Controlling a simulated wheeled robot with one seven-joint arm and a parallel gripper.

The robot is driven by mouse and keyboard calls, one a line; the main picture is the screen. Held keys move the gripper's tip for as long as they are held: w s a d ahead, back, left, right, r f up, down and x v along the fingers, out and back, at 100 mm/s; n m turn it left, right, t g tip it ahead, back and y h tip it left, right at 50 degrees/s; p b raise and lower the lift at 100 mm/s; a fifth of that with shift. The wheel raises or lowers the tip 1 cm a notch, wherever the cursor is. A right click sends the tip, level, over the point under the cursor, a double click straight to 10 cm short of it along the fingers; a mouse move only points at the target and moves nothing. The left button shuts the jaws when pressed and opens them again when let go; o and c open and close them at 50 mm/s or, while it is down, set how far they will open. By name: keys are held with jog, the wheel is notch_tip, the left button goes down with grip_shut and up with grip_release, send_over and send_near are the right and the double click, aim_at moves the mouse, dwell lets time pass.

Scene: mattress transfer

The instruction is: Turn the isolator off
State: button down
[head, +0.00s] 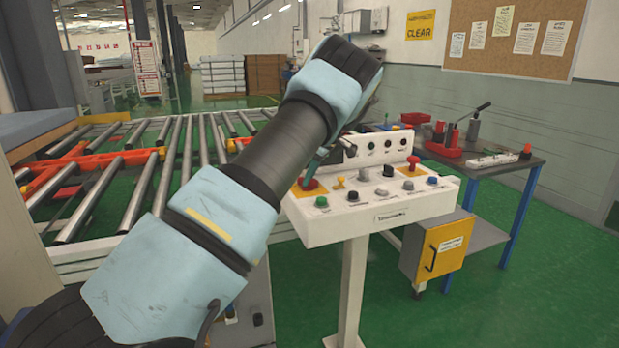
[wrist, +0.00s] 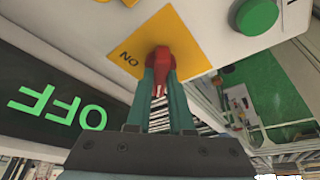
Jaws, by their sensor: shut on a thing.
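The red isolator handle (wrist: 162,62) sits on a yellow plate (wrist: 190,35) with a label reading "ON" beside it. My gripper (wrist: 160,84) is shut on this handle, with a green-grey finger on each side. In the head view, the handle (head: 309,185) is at the left end of the white control console (head: 375,222), partly hidden by my gripper (head: 314,174). A dark display (wrist: 35,118) with green letters reading "OFF", upside down, shows at the left of the wrist view.
A roller conveyor (head: 160,180) lies to the left. A workbench (head: 500,168) with tools stands to the right. Green floor (head: 545,270) is clear at the front right.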

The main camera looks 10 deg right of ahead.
jog(key=c, duration=0.8)
grip_release()
jog(key=b+v, duration=0.2)
jog(key=v, duration=0.8)
jog(key=shift+r+b, duration=0.3)
jog(key=shift+r, duration=0.1)
